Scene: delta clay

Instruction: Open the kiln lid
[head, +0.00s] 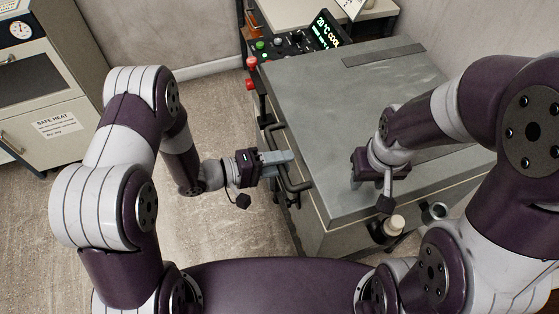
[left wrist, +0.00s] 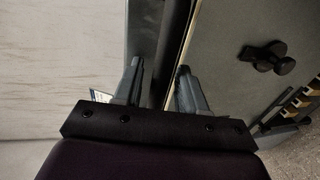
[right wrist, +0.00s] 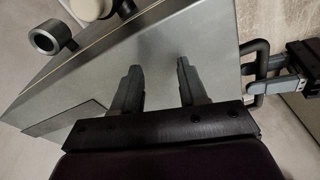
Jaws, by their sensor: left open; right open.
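The kiln lid (head: 340,95) is a flat grey slab, lying closed on the kiln body (head: 355,228). A dark bar handle (head: 293,184) runs along its left side. My left gripper (head: 284,157) is open at this handle. In the left wrist view a dark bar (left wrist: 174,45), apparently the handle, passes between the spread fingers; I cannot tell whether they touch it. My right gripper (right wrist: 160,85) is open and empty over the lid, pointing down at its grey surface. In the head view its fingertips are hidden. The right wrist view also shows the handle (right wrist: 255,60) beside my left gripper.
A control panel with a lit display (head: 328,30) and a red knob (head: 252,62) stands at the kiln's far left corner. A pale knob (head: 394,225) and a round port (head: 437,211) stick out at the front. A cabinet (head: 40,90) stands left; floor between is clear.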

